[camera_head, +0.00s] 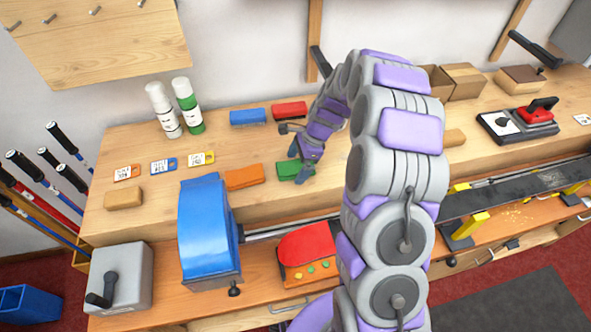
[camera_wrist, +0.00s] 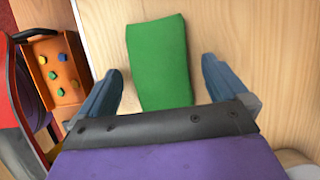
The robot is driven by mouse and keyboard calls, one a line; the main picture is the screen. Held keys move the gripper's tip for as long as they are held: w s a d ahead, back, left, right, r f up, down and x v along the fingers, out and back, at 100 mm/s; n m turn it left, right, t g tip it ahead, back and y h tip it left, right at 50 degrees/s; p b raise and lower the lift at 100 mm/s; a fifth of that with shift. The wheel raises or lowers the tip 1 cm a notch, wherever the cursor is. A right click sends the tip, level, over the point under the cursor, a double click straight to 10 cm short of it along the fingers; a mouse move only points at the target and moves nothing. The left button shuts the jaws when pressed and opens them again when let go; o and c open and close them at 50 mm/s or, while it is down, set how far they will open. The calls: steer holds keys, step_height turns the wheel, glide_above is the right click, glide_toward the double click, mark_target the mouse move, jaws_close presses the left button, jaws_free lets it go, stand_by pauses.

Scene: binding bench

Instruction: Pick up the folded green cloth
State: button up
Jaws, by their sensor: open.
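The folded green cloth (camera_head: 289,170) lies flat on the raised wooden shelf of the bench, just right of an orange folded cloth. In the wrist view the green cloth (camera_wrist: 160,62) lies between the two blue-grey fingers of my gripper (camera_wrist: 160,88), with a gap on each side. My gripper (camera_head: 302,152) is open and empty, pointing down over the cloth in the head view. The cloth's near end is hidden by my gripper's body in the wrist view.
An orange cloth (camera_head: 244,177), a blue cloth (camera_head: 248,117) and a red cloth (camera_head: 289,110) lie nearby. A blue machine (camera_head: 207,230) and a red-topped orange box (camera_head: 306,250) stand on the lower bench. Two bottles (camera_head: 186,105) stand at the back left.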

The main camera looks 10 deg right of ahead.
mark_target(298, 166)
steer(key=shift+r, duration=0.1)
steer(key=c, duration=1.2)
step_height(298, 166, up, 10)
steer(key=shift+p, duration=1.2)
